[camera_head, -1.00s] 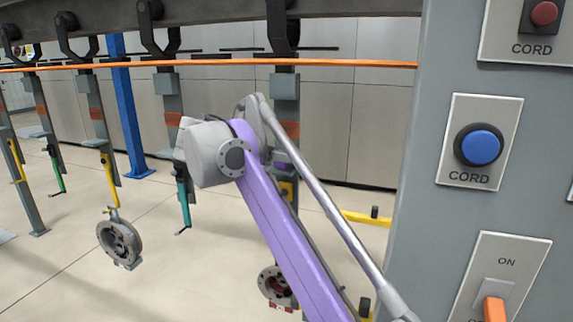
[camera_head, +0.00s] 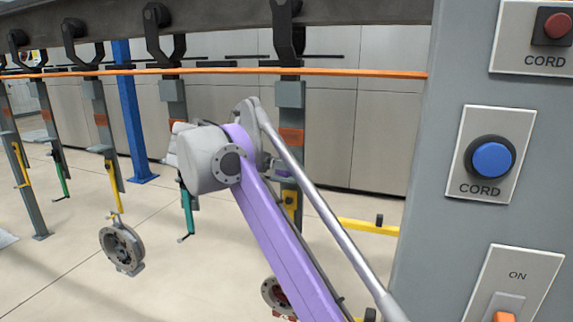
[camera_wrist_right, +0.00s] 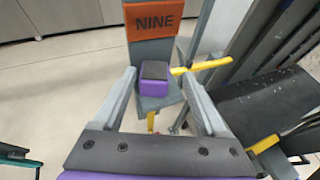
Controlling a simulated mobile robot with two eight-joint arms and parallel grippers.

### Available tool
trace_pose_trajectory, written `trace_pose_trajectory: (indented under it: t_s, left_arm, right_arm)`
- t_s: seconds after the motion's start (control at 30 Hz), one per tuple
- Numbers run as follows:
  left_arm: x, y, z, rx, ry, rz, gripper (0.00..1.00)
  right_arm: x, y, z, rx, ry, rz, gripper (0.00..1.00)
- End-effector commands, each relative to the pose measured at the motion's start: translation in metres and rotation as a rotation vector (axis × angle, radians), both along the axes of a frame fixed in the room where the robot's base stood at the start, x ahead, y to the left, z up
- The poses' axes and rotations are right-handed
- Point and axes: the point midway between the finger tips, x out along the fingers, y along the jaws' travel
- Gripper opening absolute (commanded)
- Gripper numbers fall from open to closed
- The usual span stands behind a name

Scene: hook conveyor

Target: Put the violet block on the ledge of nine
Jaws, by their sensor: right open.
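The violet block (camera_wrist_right: 153,88), with a dark top, sits on the grey ledge (camera_wrist_right: 165,101) under the orange NINE plate (camera_wrist_right: 153,25) in the right wrist view. A small violet patch of it (camera_head: 283,173) shows below the orange plate (camera_head: 291,138) in the head view. My right gripper (camera_wrist_right: 161,73) is open, with one finger on each side of the block and visible gaps between. In the head view my own violet arm hides most of the right gripper and the ledge. My left gripper is not in view.
Several hanging carriers stand in a row at the left under a dark overhead rail (camera_head: 230,20). An orange bar (camera_head: 220,71) runs across them. A grey post (camera_head: 450,60) with a blue CORD button (camera_head: 490,159) stands close at the right. A yellow bar (camera_wrist_right: 203,64) juts beside the block.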

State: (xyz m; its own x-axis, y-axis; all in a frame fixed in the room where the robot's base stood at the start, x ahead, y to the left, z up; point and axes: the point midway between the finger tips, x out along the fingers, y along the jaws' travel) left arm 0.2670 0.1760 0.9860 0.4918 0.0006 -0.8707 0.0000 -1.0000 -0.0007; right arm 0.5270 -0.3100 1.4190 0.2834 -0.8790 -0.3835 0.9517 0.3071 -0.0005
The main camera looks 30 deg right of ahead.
Motion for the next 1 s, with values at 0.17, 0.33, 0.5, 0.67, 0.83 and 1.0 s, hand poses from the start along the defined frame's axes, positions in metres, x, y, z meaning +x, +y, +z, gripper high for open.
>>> trace_pose_trajectory:
  t_s: [0.17, 0.33, 0.5, 0.67, 0.83, 1.0]
  left_arm:
    - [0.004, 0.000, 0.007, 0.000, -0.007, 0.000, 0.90]
    - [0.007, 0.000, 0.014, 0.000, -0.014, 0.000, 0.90]
    - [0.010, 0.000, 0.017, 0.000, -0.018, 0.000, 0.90]
    - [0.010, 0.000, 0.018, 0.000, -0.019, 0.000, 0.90]
    - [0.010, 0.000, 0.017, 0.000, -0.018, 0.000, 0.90]
    - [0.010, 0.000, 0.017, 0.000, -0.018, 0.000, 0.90]
  right_arm:
    - [-0.010, 0.037, 0.018, 0.001, -0.002, 0.007, 0.74]
    - [-0.020, 0.066, 0.031, 0.001, -0.002, 0.005, 0.74]
    - [-0.026, 0.083, 0.038, 0.000, -0.001, 0.003, 0.74]
    - [-0.028, 0.088, 0.039, 0.000, 0.000, 0.001, 0.74]
    - [-0.028, 0.088, 0.038, 0.002, -0.001, -0.001, 0.74]
    - [-0.036, 0.082, 0.011, 0.117, -0.078, -0.037, 0.74]
